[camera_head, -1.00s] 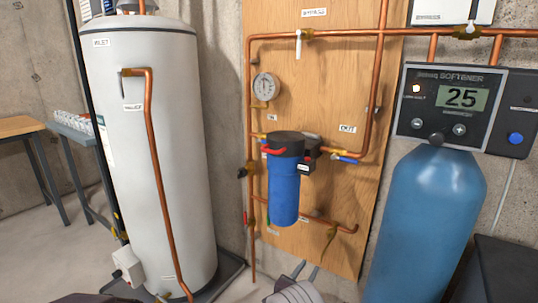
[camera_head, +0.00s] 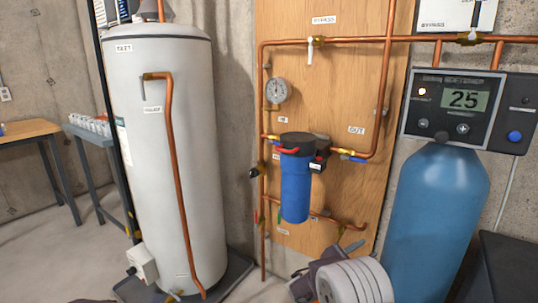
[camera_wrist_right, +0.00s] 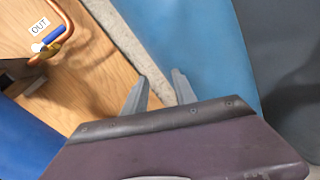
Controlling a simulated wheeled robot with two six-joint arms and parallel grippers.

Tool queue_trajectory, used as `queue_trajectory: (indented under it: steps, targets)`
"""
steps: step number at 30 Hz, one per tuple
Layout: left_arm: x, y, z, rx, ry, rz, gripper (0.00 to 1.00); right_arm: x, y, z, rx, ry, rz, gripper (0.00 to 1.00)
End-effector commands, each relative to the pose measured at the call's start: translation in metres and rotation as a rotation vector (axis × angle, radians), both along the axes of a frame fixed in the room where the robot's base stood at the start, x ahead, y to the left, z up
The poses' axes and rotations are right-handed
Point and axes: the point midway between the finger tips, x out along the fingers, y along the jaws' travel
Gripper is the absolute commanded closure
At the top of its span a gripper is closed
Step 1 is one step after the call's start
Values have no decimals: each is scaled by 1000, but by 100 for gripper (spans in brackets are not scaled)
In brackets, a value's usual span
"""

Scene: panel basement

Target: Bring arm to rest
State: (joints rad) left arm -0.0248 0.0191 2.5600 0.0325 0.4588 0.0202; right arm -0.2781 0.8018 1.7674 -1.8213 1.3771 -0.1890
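My right gripper (camera_head: 351,238) is low in the head view, in front of the wooden panel's lower edge and left of the blue softener tank (camera_head: 432,215). Its pale forearm (camera_head: 355,283) comes up from the bottom edge. In the right wrist view the two grey fingers (camera_wrist_right: 160,76) stand apart with nothing between them. Beyond them are the wooden board (camera_wrist_right: 85,85), a strip of wall and the blue tank (camera_wrist_right: 190,45). My left gripper is not in view.
A blue filter housing (camera_head: 296,187) hangs on copper pipes on the board (camera_head: 345,90), left of my right gripper. A white water heater (camera_head: 165,150) stands further left. A dark box (camera_head: 505,270) is at the lower right. Floor is open at the far left.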

Motion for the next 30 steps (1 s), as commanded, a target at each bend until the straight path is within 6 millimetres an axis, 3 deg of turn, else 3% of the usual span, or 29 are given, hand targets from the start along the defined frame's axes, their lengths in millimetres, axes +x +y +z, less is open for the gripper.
queue_trajectory:
  steps: [1,3,5,6,9,12,15,19,21,22,24,30]
  targets:
    - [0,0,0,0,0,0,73,-21,-22,9,68,-9,-79,67]
    - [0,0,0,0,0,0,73,-66,-53,7,215,-12,-221,67]
    - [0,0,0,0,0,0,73,-115,-71,-4,388,-22,-366,67]
    - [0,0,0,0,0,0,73,-151,-74,-16,523,-37,-465,67]
    - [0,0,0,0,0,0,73,-227,-52,-52,863,-102,-701,67]
    - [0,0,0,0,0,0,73,-273,-10,-82,1148,-192,-892,67]
    - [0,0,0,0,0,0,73,-296,33,-101,1374,-292,-1052,67]
    - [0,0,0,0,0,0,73,-309,81,-121,1584,-424,-1251,67]
    - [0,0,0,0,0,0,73,-302,100,-127,1686,-531,-1344,67]
    - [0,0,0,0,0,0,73,-287,104,-125,1745,-602,-1349,67]
    - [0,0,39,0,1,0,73,-287,103,-86,1737,-598,-1344,67]
    - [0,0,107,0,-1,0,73,-287,103,-18,1735,-594,-1342,67]
